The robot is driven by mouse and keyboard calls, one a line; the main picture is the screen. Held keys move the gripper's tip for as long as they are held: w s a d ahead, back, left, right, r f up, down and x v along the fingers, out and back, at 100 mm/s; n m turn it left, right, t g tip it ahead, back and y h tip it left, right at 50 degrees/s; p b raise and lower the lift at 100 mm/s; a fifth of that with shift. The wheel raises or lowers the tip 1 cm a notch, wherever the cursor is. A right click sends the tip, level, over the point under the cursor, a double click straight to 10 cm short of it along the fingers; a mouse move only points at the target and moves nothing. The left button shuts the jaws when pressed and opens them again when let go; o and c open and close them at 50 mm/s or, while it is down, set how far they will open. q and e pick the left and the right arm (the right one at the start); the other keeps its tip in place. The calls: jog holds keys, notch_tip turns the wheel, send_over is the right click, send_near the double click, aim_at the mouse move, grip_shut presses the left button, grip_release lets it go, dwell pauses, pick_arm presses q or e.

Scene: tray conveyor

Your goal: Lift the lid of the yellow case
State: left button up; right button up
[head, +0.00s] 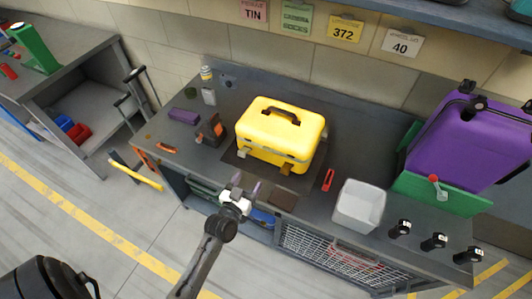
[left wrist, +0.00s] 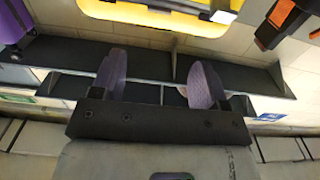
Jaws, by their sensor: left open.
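The yellow case (head: 280,130) stands upright on the dark workbench in the head view, its lid closed. A black handle (head: 282,115) lies on top of the lid, and latches (head: 286,168) show on its front. My left gripper (head: 246,184) is open and empty, in front of the case and apart from it, near the bench's front edge. In the left wrist view, its two purple fingers (left wrist: 158,78) are spread with nothing between them. Part of the yellow case (left wrist: 165,18) shows at the top there. My right gripper is not in view.
A grey bin (head: 359,206) and a red tool (head: 328,180) lie right of the case. An orange and black tool (head: 211,130) and a purple block (head: 184,117) are left of it. A purple container (head: 468,150) stands far right.

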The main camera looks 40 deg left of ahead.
pick_arm(q)
jog(key=b+x, duration=0.1)
jog(key=x, duration=1.2)
jog(key=shift+w+r, duration=0.1)
jog(key=shift+w, duration=0.1)
jog(key=shift+c, duration=0.2)
